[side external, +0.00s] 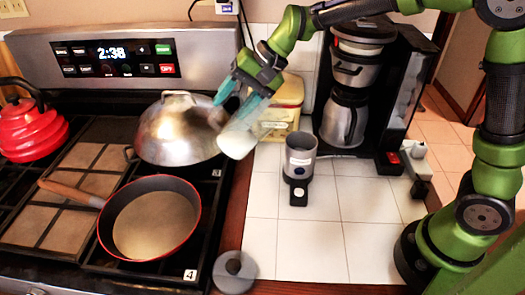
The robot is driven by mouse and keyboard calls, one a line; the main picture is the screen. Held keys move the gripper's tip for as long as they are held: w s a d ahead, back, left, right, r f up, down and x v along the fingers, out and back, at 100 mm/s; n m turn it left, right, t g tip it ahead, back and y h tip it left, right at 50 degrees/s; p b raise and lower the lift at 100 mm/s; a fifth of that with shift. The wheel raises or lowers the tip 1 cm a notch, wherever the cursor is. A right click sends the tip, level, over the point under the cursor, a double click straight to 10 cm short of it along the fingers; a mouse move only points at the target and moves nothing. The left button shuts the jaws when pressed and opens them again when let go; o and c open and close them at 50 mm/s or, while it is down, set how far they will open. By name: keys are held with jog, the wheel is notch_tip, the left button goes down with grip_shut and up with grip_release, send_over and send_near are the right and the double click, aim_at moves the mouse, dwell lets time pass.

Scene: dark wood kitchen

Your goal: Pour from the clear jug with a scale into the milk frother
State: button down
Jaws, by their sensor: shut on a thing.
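The clear jug (240,136) is a pale, translucent vessel, held in the air and tilted, its lower end toward the lower left. Its scale cannot be made out at this size. My gripper (240,99), with teal fingers, is shut on its upper part and comes down from the upper right. The milk frother (300,158) is a grey cup with a dark inside, upright on a dark base with a round button, on the white tiled counter. The jug is to the left of the frother and apart from it in the picture. Whether the jug holds liquid cannot be told.
A steel domed wok (178,130) and a red-rimmed pan (155,222) are on the stove at left, with a red kettle (35,128). A cream box (280,105) and a coffee maker (352,90) stand behind the frother. A grey ring-shaped object (235,271) lies in front. Tiles before the frother are clear.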

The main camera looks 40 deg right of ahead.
jog(key=a+h, duration=0.1)
jog(key=w+a+g+h, duration=0.1)
jog(key=w+a+g, duration=0.1)
jog(key=shift+w+a+f+h, duration=0.1)
jog(key=shift+f+h, duration=0.2)
jog(key=shift+h, duration=0.1)
jog(key=shift+w+a+f+g+h, duration=0.4)
jog(key=shift+a+g+h, duration=0.15)
jog(key=shift+h, duration=0.3)
jog(key=shift+w+a+f+g+h, duration=0.25)
jog(key=shift+w+a+g+h, duration=0.25)
jog(key=shift+h, duration=0.35)
jog(key=shift+s+a, duration=0.1)
